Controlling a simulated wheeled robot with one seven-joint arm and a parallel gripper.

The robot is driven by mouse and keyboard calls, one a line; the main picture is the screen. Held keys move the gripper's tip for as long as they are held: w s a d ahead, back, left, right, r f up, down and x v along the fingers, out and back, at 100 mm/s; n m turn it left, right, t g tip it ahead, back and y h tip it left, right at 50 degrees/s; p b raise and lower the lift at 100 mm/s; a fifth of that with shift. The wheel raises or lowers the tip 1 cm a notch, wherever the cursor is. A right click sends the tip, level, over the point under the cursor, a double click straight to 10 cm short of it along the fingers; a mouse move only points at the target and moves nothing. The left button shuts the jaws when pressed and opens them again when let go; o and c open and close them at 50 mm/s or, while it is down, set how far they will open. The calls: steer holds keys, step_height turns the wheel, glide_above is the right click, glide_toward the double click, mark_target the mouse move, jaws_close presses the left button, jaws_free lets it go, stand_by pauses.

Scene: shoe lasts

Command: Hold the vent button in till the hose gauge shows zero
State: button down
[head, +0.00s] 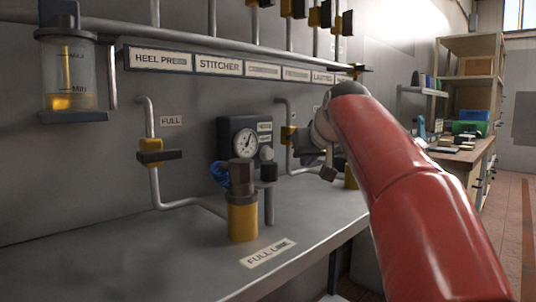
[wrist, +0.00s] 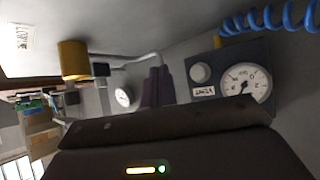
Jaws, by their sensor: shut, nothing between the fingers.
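The hose gauge (head: 246,141) is a white dial on a dark box on the back wall. It is larger in the wrist view (wrist: 246,84), its needle off to one side; I cannot read its value. The vent button is a pale round knob (head: 266,154) on the same box, beside a small label, and shows in the wrist view (wrist: 201,73). My gripper (head: 312,158) is right of the box in the head view, partly hidden by my red arm. In the wrist view its dark fingers (wrist: 157,84) are together and empty, beside the button's picture, with no contact visible.
A yellow-based coupling (head: 242,215) stands on the bench before the gauge box, with a blue coiled hose (head: 219,174) behind. A yellow valve with dark handle (head: 152,150) is left. A pipe and another yellow valve (head: 288,135) are near my gripper. The left bench is clear.

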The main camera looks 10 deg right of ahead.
steer(key=p, duration=0.4)
glide_toward(272, 157)
steer(key=shift+w+d+f, duration=0.2)
steer(key=shift+w+f, duration=0.8)
steer(key=shift+w+d+f, duration=0.2)
steer(key=shift+w+f, duration=0.75)
steer(key=shift+w, duration=0.05)
stand_by(0.4)
steer(key=shift+w+a+p, duration=0.25)
steer(key=shift+w+p, duration=0.05)
steer(key=shift+p, duration=0.15)
steer(key=shift+w+a+p, duration=0.35)
steer(key=shift+w+p, duration=0.1)
stand_by(2.9)
